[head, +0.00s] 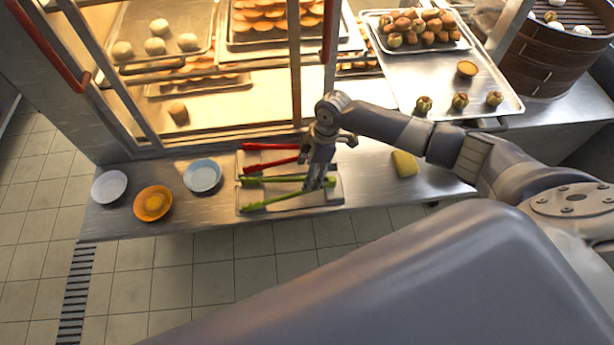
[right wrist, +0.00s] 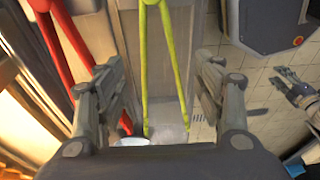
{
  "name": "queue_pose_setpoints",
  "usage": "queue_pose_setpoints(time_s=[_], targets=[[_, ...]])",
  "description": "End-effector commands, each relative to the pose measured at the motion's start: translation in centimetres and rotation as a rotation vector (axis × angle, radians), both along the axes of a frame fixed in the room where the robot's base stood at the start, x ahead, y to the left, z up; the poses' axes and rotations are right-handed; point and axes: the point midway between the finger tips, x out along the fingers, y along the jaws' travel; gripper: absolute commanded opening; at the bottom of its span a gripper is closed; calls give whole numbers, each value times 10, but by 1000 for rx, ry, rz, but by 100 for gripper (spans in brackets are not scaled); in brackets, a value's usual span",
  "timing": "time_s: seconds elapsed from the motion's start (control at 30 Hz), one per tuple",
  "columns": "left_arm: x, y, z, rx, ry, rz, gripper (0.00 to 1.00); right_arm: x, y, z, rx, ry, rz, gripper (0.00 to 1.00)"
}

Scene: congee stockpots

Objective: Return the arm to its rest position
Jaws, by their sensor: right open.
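My right gripper (head: 318,184) hangs at the end of the arm coming in from the right, over the right part of a metal tray (head: 332,195) on the counter. In the right wrist view, my right gripper (right wrist: 158,95) has its fingers spread wide apart. Green tongs (head: 270,202) lie in the tray and show between the fingers in the wrist view (right wrist: 145,65), with a gap on both sides. Red tongs (head: 268,146) lie behind them and show at left in the wrist view (right wrist: 52,35).
A white plate (head: 109,187), an orange plate (head: 153,203) and a blue plate (head: 203,175) stand left of the tray. A yellow sponge (head: 404,163) lies to its right. A glass-fronted cabinet (head: 215,148) rises behind. A pastry tray (head: 500,105) and a steamer (head: 545,60) stand at back right.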

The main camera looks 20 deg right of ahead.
Motion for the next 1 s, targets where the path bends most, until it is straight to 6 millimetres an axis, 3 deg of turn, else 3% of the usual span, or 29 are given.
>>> queue_pose_setpoints(time_s=[0.1,0.3,0.5,0.7,0.83,1.0], targets=[[1,0,0,0,-1,-1,40,1,-7,28,-2,-6,0,63],[1,0,0,0,-1,-1,40,-1,-14,62,0,-3,-1,63],[1,0,0,0,-1,-1,40,-1,-17,77,-1,-3,-1,63],[1,0,0,0,-1,-1,40,-3,-16,77,0,-1,0,63],[1,0,0,0,-1,-1,40,-16,3,68,12,1,4,63],[1,-1,0,0,-1,-1,40,-54,52,51,52,-15,-29,63]])
